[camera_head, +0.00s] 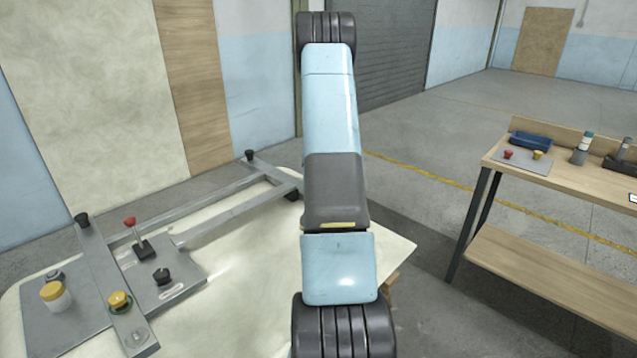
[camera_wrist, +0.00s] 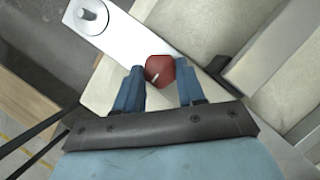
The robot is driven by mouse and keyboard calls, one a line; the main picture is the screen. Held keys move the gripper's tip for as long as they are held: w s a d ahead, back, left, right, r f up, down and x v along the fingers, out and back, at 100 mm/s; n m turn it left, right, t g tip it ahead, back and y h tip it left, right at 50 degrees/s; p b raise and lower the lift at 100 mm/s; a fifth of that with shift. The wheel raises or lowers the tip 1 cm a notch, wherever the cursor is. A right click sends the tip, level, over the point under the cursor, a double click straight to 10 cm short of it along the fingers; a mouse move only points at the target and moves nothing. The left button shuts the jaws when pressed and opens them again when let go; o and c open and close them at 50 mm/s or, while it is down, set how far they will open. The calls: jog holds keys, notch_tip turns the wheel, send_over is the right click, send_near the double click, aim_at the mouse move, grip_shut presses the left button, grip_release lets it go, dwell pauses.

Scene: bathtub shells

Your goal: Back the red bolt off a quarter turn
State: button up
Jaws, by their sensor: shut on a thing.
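The red bolt (camera_wrist: 158,70) shows in the wrist view as a faceted red head with a short white mark, at the end part of a pale metal strip (camera_wrist: 125,38). My gripper (camera_wrist: 160,67) has its two blue fingers on either side of the head and is shut on it. The contact faces are partly hidden by the fingers. In the head view my arm stands in the middle of the picture, and my gripper is not in view there. I cannot make out this bolt in the head view.
A round silver fitting (camera_wrist: 92,15) sits on the strip near the bolt. A wooden bench (camera_head: 575,182) stands at right.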

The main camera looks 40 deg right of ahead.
jog(key=o, duration=1)
jog(key=shift+w, duration=0.1)
jog(key=shift+o, duration=0.2)
jog(key=shift+r, duration=0.1)
jog(key=v, duration=1.3)
jog(key=shift+r, duration=0.25)
